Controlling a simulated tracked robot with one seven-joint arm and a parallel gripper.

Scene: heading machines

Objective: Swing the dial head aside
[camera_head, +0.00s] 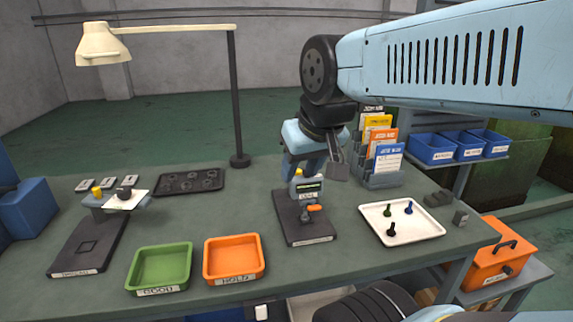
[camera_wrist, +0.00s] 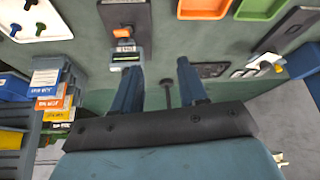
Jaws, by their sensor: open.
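A device with a yellow knob, a short arm, a pale plate and a dark round part (camera_head: 125,193) stands at the left of the bench on a dark base (camera_head: 85,246). A second device (camera_head: 307,188) with a small display and an orange lever stands mid-bench on a dark base. I cannot tell for certain which one carries the dial head. In the wrist view the display device (camera_wrist: 126,52) is beyond the left finger, and the yellow-knobbed one (camera_wrist: 264,65) is at the right. My gripper (camera_head: 320,168) is open and empty, above and behind the display device; its fingers (camera_wrist: 160,80) are apart.
A green tray (camera_head: 160,290) and an orange tray (camera_head: 234,281) sit at the front. A lamp post (camera_head: 234,100), a dark tray (camera_head: 190,191) and a card rack (camera_head: 380,178) stand farther back.

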